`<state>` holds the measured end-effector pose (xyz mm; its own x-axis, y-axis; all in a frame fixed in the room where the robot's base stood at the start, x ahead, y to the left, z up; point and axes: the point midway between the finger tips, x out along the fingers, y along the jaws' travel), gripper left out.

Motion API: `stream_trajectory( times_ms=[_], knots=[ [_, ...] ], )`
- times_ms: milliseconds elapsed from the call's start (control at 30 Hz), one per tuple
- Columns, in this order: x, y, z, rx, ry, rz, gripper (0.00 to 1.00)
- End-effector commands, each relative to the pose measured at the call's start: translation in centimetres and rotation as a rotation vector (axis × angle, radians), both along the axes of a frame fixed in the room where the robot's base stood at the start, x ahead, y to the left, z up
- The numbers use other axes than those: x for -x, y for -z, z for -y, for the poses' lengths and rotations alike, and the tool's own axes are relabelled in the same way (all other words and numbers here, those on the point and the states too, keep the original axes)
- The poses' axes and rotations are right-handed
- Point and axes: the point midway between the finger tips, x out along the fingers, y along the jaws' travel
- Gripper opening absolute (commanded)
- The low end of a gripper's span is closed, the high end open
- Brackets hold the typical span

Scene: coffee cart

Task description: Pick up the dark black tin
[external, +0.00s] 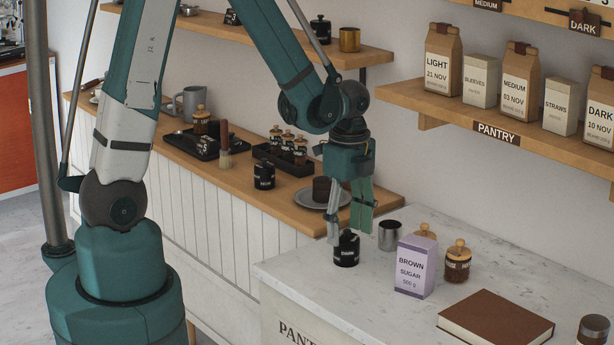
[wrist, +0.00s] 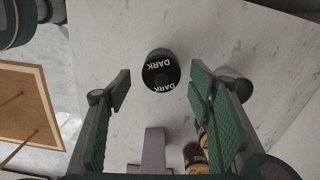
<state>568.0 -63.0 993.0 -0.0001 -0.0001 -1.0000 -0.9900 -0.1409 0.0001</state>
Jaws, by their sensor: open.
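The dark black tin (external: 346,248) stands upright on the white marble counter, near its left end. In the wrist view the tin (wrist: 161,71), with DARK on its lid and side, lies between the lines of the two fingers, a little beyond their tips. My gripper (external: 348,222) points down just above the tin, its fingers apart. In the wrist view my gripper (wrist: 160,82) is open and empty, with clear space on both sides of the tin.
A purple-and-white brown sugar box (external: 415,267) stands right of the tin. A metal cup (external: 389,235) and jars with wooden lids (external: 457,262) are close by. A brown book (external: 495,319) lies further right. Another black tin (external: 264,176) stands on the wooden shelf behind.

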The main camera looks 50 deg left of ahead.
Motion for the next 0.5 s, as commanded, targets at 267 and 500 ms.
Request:
stream_trajectory(
  times_ms=[267,500],
  knots=[
    [-0.1,0.8,-0.1,0.000,0.000,0.000,0.52],
    [-0.2,2.6,-0.2,0.000,0.000,0.000,0.52]
  ],
)
